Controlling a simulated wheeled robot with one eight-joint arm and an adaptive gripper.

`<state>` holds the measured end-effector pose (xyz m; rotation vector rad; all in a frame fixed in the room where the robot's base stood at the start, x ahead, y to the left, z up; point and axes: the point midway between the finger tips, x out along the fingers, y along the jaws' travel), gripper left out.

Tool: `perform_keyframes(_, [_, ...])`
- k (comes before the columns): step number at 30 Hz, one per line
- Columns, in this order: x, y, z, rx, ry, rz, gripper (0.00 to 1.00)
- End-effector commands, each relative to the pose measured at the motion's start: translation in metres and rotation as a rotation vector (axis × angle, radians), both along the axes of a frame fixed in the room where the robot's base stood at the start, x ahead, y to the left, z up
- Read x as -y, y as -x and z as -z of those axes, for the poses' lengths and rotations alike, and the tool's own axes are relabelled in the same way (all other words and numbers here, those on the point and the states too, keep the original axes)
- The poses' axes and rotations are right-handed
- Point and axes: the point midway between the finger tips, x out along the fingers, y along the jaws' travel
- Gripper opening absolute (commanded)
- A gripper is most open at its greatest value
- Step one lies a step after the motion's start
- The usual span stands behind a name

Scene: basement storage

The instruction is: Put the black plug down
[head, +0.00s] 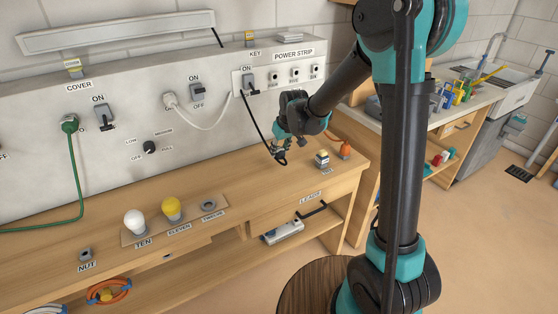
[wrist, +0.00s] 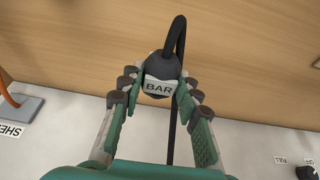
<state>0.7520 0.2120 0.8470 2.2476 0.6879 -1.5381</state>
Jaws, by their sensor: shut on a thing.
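The black plug (wrist: 162,68) is between the fingers of my gripper (wrist: 160,88) in the wrist view. It carries a white label reading BAR, and a black cord loops up from it and passes behind it. In the head view my gripper (head: 279,152) is low over the right part of the wooden bench (head: 235,165), shut on the plug, which is mostly hidden there. The black cord (head: 258,125) runs from the gripper up to the wall panel by the power strip (head: 283,77). I cannot tell whether the plug touches the bench top.
A white bulb (head: 134,222) and a yellow bulb (head: 171,208) stand at the bench's front left. Bare wood lies left of the gripper.

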Motion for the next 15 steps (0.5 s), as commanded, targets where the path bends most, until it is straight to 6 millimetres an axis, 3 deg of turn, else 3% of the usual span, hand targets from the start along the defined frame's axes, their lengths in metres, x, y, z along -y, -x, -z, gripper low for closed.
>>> perform_keyframes(15, [0.0,0.0,0.046,0.0,0.0,0.0,0.0])
